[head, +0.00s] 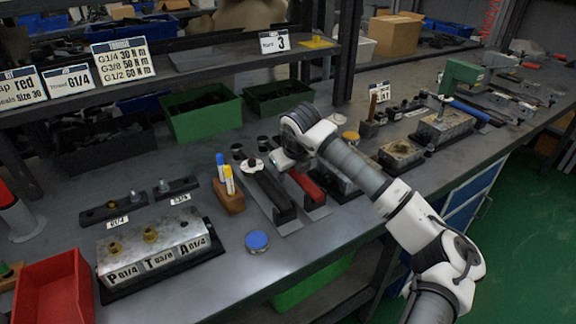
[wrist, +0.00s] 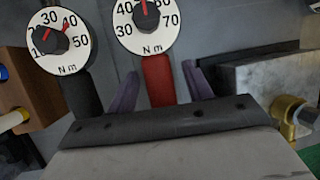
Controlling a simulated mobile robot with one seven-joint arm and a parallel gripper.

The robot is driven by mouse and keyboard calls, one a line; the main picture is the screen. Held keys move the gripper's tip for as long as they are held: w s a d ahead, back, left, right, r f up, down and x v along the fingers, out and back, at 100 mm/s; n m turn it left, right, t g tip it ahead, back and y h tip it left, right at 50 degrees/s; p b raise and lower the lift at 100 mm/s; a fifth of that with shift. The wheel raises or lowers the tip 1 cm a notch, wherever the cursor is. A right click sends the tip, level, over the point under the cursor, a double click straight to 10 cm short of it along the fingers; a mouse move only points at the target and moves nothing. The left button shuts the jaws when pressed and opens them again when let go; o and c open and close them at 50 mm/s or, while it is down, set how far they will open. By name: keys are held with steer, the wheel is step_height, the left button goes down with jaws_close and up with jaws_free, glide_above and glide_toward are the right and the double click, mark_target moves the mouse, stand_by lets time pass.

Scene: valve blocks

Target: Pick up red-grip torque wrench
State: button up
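The red-grip torque wrench (head: 309,190) lies on the grey workbench, partly hidden in the head view by my arm. In the wrist view its red handle (wrist: 158,80) runs down from a white N m dial (wrist: 142,22). My gripper (wrist: 160,84) is open, with one purple-grey finger on each side of the red handle and a gap on both sides. The handle's lower end is hidden behind the gripper body. In the head view my gripper (head: 285,160) is over the wrench's dial end; its fingers are hard to make out.
A black-grip torque wrench (head: 268,188) lies close on the left; its dial (wrist: 60,40) shows in the wrist view. A metal block (wrist: 268,82) with a brass fitting (wrist: 288,112) stands on the right. A wooden marker holder (head: 229,197) and a blue-topped round tin (head: 257,241) are nearby.

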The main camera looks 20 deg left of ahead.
jaws_close()
steer(key=shift+r, duration=0.15)
